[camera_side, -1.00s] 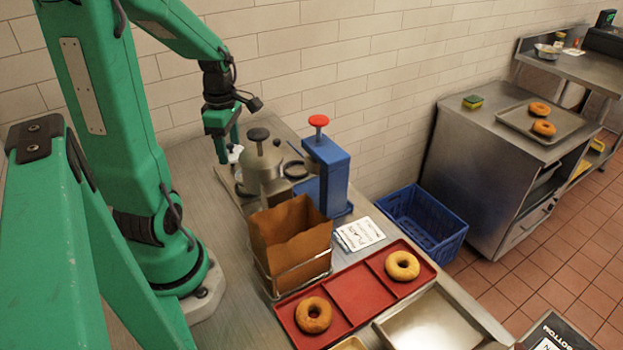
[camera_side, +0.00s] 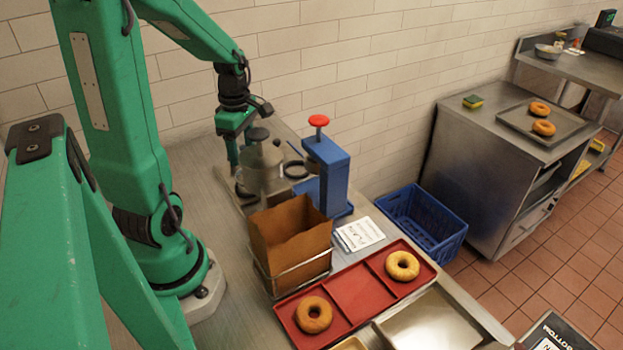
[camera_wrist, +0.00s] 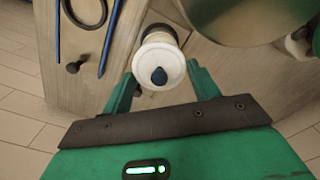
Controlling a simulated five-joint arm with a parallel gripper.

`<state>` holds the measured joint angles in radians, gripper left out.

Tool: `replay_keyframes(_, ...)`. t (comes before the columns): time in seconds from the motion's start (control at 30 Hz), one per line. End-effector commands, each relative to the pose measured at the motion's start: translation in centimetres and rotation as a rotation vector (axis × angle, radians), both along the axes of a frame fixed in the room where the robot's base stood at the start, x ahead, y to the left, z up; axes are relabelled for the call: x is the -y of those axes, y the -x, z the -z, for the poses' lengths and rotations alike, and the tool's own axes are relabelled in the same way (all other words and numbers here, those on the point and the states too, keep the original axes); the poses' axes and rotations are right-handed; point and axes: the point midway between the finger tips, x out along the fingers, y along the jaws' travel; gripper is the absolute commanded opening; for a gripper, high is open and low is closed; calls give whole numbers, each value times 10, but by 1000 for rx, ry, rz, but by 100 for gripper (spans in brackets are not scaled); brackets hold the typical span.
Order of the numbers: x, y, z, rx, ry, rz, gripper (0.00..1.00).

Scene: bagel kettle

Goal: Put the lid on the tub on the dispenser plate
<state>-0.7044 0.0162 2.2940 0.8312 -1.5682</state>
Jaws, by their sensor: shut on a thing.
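My gripper (camera_wrist: 160,84) has its two green fingers on either side of a white round piece with a dark knob, which I take to be the lid (camera_wrist: 172,68). In the side view my gripper (camera_side: 232,165) hangs low at the kettle's left, and the held lid cannot be made out there. A white rim with a dark band (camera_wrist: 160,34) shows just beyond the lid in the wrist view; I cannot tell whether this is the tub or touches the lid. The blue dispenser (camera_side: 328,175) with a red knob stands right of the kettle. The tub on its plate is not clear.
A steel kettle (camera_side: 262,166) with a dark knob stands close to my gripper. Dark rings lie on the counter at its left (camera_side: 243,190) and right (camera_side: 296,169). A brown paper bag (camera_side: 290,240) and a red tray (camera_side: 356,292) with bagels are nearer the camera.

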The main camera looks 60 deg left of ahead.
Motion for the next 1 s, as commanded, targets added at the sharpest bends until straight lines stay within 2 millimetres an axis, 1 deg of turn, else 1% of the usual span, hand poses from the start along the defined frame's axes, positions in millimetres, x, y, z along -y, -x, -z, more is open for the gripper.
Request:
replay_keyframes(0.3, 1, 1, 23, -3, 3, 0, 40)
replay_keyframes(0.6, 0, 0, 41, -2, 1, 0, 40)
replay_keyframes(0.8, 0, 0, 46, -2, 1, 0, 40)
replay_keyframes(1.0, 0, 0, 47, -1, 1, 0, 40)
